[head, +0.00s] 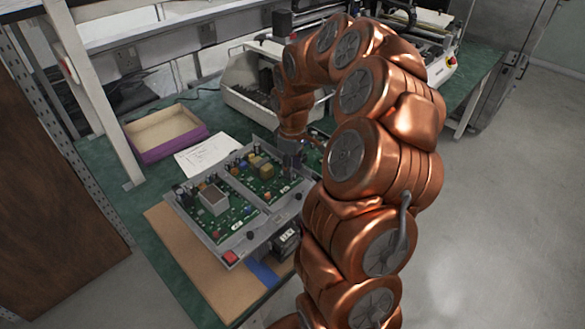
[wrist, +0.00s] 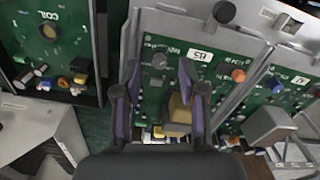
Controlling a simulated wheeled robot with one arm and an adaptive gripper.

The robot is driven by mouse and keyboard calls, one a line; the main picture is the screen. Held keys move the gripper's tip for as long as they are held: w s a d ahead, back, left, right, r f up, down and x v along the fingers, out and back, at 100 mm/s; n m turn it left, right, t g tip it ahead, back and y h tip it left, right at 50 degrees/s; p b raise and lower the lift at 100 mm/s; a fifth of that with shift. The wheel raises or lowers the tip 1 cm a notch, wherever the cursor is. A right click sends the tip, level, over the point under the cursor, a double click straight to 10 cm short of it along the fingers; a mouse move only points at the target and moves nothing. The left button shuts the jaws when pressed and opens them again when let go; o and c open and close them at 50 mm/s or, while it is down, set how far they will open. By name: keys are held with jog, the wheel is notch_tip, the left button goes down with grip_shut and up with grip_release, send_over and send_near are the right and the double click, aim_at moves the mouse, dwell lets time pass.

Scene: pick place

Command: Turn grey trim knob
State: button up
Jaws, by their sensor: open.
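A small grey round knob (wrist: 159,60) sits on a green circuit board (wrist: 152,28) in the wrist view; I take it for the trim knob. My gripper (wrist: 160,77) is open, its two dark fingers pointing at this board, with the knob showing between and just beyond the fingertips. The fingers do not appear to touch it. In the head view my gripper (head: 290,150) is over the far right part of the grey tray (head: 222,247) that carries the boards. My gripper and arm hide part of that tray, and I cannot pick out the knob there.
A dark knob (wrist: 224,12), an orange knob (wrist: 238,75) and a yellow component (wrist: 180,108) are near the grey knob. A purple-edged box (head: 165,133) and white paper (head: 207,154) lie left of the tray. A grey machine (head: 250,85) stands behind.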

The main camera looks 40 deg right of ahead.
jog(key=shift+f, duration=0.75)
grip_shut()
